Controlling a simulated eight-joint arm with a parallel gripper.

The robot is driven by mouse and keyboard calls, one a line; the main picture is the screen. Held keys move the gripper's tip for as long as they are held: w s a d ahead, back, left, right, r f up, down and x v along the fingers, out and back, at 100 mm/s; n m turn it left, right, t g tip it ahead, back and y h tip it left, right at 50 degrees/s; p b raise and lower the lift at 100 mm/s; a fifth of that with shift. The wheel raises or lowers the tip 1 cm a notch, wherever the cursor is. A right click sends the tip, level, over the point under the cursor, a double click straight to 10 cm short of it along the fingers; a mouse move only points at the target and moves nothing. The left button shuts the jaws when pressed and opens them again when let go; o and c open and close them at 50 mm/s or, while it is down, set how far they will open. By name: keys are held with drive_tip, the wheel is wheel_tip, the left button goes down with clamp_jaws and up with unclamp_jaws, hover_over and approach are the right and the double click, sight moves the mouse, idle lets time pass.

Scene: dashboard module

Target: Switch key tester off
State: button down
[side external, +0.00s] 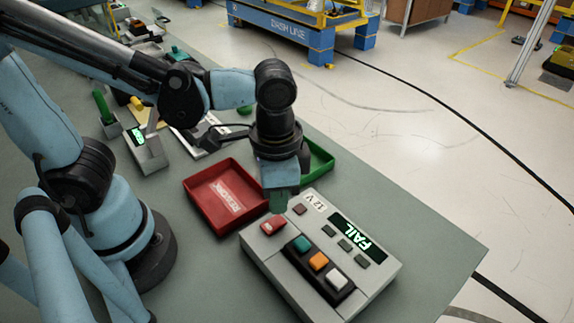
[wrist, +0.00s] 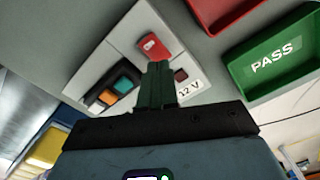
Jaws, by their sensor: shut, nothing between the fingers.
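The key tester (side external: 262,244) is a light grey box near the table's right edge, also in the wrist view (wrist: 118,43). Teal (side external: 301,243), orange (side external: 318,261) and white (side external: 336,280) buttons line a black strip. My gripper (side external: 279,206) is shut and empty, pointing down close to the red switch. In the wrist view its green fingertips (wrist: 157,68) are beside the switch; I cannot tell whether they touch.
A red tray (side external: 197,199) stands behind and left of the tester. A green PASS tray (wrist: 250,84) is beside it, partly hidden by my arm in the side view. A small device with a green display (side external: 150,154) and tools lie farther back. The table right of the tester is clear.

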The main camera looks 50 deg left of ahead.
sight(278, 220)
drive_tip(key=shift+r, duration=2)
drive_tip(key=w+a+n+t, duration=0.2)
drive_tip(key=a+n+t, duration=0.1)
drive_tip(key=a, duration=0.3)
drive_tip(key=w+a+r+n+t, duration=0.1)
drive_tip(key=w+a+n+t, duration=0.2)
drive_tip(key=a, duration=0.4)
drive_tip(key=shift+w+r+t, duration=0.2)
drive_tip(key=shift+w+t, duration=0.15)
drive_tip(key=shift+t, duration=0.25)
